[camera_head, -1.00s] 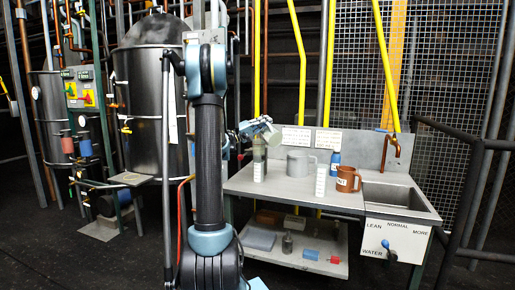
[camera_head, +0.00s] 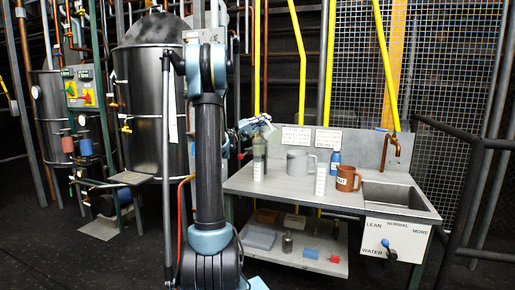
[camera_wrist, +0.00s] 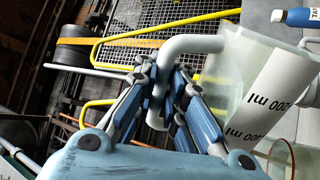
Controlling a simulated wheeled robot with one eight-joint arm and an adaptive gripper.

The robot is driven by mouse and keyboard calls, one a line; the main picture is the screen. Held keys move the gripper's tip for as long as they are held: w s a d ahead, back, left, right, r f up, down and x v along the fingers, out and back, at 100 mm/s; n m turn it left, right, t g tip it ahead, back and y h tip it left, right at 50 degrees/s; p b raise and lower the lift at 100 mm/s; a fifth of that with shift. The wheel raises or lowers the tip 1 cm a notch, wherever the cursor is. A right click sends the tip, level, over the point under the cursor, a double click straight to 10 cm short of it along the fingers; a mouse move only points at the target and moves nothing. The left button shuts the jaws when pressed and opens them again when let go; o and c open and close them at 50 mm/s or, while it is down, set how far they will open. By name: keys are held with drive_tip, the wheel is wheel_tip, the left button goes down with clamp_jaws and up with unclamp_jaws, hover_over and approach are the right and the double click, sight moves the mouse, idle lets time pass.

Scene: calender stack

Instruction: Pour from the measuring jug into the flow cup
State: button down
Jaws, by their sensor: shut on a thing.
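My gripper (camera_wrist: 164,78) is shut on the white handle of the measuring jug (camera_wrist: 250,75), a translucent vessel with a white "200 ml" label strip.
Several items lie on the lower shelf (camera_head: 300,258).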

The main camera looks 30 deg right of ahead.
sight(270, 128)
drive_tip(key=shift+w+r+n+t+p, duration=0.2)
drive_tip(key=shift+w+n+p, duration=0.15)
drive_tip(key=shift+w+n, duration=0.1)
drive_tip(key=shift+w+r+n+t+p, duration=0.2)
drive_tip(key=shift+w+n+p, duration=0.1)
drive_tip(key=shift+w+n, duration=0.15)
idle(0.9)
drive_tip(key=shift+s, duration=0.1)
drive_tip(key=s+f+m, duration=0.1)
drive_tip(key=s+f+m+g, duration=0.1)
drive_tip(key=m, duration=0.1)
drive_tip(key=s+m+g, duration=0.1)
drive_tip(key=s+m, duration=0.1)
drive_tip(key=shift+f, duration=0.4)
drive_tip(key=shift+s+f+m+g+y+b, duration=0.45)
drive_tip(key=shift+f+m, duration=0.3)
drive_tip(key=shift+m, duration=0.25)
drive_tip(key=shift+s+f+m+g+y, duration=0.25)
drive_tip(key=shift+s+m+g, duration=0.15)
drive_tip(key=shift+m, duration=0.6)
drive_tip(key=shift+s+f+m+b, duration=0.2)
drive_tip(key=shift+f+m+b, duration=0.05)
drive_tip(key=shift+m+b, duration=0.15)
drive_tip(key=shift+s+f+m+y+b, duration=1.8)
drive_tip(key=shift+s+f+m, duration=0.95)
drive_tip(key=shift+f+m, duration=2.25)
drive_tip(key=shift+n+g, duration=0.25)
drive_tip(key=shift+n, duration=0.25)
drive_tip(key=shift+d+r, duration=0.15)
drive_tip(key=shift+r, duration=2.15)
